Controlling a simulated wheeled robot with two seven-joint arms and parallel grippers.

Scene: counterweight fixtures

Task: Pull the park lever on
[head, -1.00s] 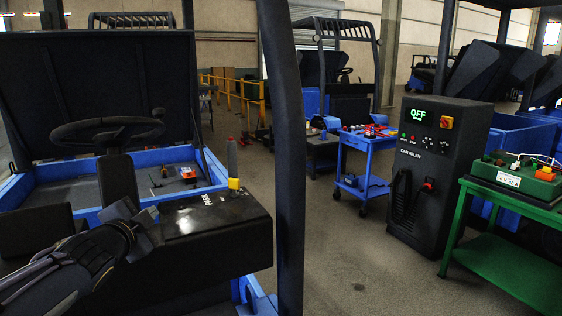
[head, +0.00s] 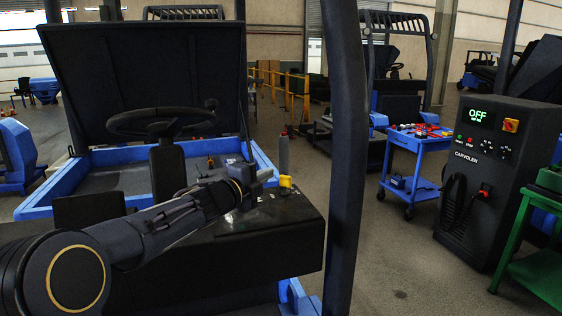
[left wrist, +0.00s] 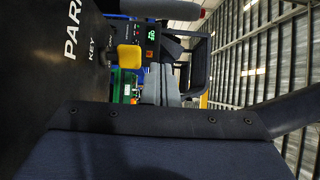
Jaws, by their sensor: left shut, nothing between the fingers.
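The park lever (head: 283,156) is a grey upright handle with a red tip, at the far edge of the black console (head: 285,222). In the left wrist view the lever (left wrist: 158,9) lies across the top, its red end to the right. A yellow key knob (head: 285,181) sits by the lever's foot; it also shows in the left wrist view (left wrist: 130,57) by the words PARK and KEY. My left gripper (head: 268,174) is shut and empty over the console, just left of the lever, with a gap visible in the wrist view. My right gripper is out of view.
A steering wheel (head: 160,122) stands left of the console. A dark post (head: 346,170) rises at its right. Beyond are a blue cart (head: 418,145) and a black charger cabinet (head: 486,180) reading OFF. Open floor lies between post and cabinet.

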